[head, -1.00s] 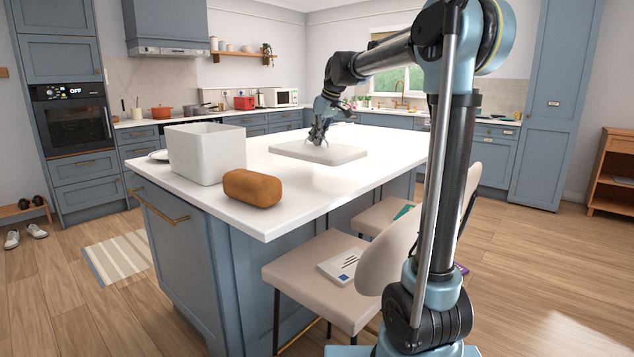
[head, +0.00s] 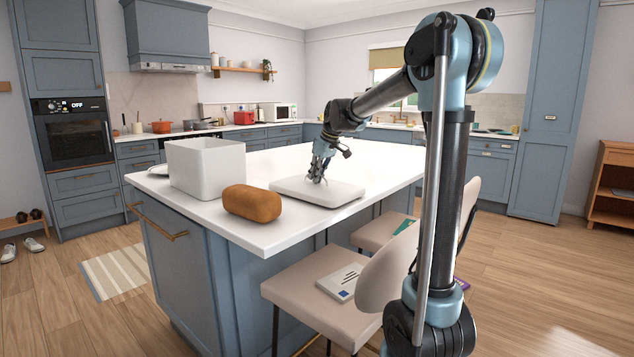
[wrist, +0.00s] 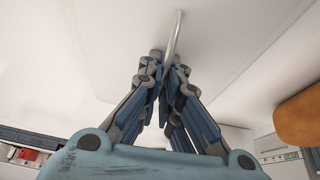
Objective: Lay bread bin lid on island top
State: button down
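The bread bin lid (head: 340,193) is a flat white slab with rounded corners. It is level over the island top (head: 385,160), near its front edge and right of the loaf; I cannot tell whether it touches the top. My gripper (head: 317,179) points down at the lid's middle. In the wrist view its fingers (wrist: 167,62) are closed together on the lid's thin, pale curved handle (wrist: 175,33). The white bread bin (head: 205,170) stands open-topped on the island's left part.
A brown loaf (head: 252,203) lies between the bin and the lid, close to the lid's left side. Stools (head: 330,290) stand at the island's near side, one with a booklet (head: 342,281) on it. The island top behind the lid is clear.

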jog(key=shift+f, duration=0.75)
jog(key=c, duration=1.8)
grip_release()
jog(key=v, duration=1.2)
jog(key=shift+s, duration=0.1)
